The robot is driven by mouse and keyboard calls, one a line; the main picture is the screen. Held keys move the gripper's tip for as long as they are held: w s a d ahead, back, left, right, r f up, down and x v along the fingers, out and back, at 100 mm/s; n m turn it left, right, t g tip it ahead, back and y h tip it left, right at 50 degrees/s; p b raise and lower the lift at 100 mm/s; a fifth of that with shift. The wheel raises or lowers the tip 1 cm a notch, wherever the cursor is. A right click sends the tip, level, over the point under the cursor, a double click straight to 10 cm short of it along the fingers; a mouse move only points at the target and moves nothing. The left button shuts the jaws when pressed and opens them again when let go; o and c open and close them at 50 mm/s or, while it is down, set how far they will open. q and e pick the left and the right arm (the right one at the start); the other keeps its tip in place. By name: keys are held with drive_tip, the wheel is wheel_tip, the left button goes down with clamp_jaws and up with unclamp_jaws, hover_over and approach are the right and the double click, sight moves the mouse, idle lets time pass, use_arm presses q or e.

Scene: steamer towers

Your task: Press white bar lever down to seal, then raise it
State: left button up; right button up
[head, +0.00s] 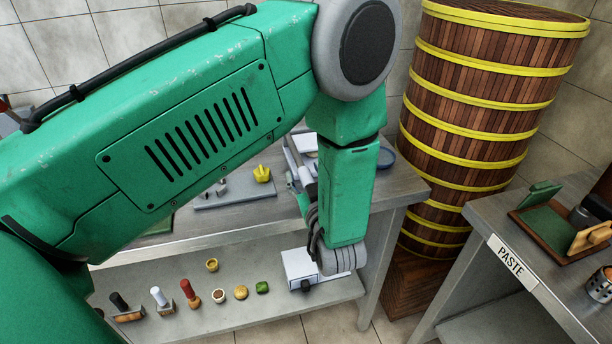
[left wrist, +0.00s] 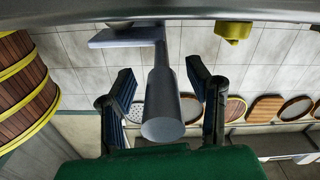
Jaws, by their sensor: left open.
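The white bar lever shows in the left wrist view (left wrist: 162,98) as a pale grey bar with a rounded end, joined to a flat pale plate. My left gripper (left wrist: 161,80) is open, with one dark finger on each side of the bar and gaps visible on both sides. In the head view my left gripper (head: 296,182) is at the worktop's right part, mostly hidden by my green arm. Only part of the lever (head: 307,172) shows there beside the arm. My right gripper is not in view.
A tall steamer tower (head: 480,120) stands right of the steel table (head: 225,222). A grey board (head: 235,199) with a yellow piece (head: 262,174) lies on the table. The lower shelf (head: 220,312) holds several stamps, small bowls and a white box (head: 298,265). A PASTE table (head: 540,222) stands at right.

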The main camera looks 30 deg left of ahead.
use_arm(q)
clamp_jaws()
drive_tip(key=shift+r, duration=0.1)
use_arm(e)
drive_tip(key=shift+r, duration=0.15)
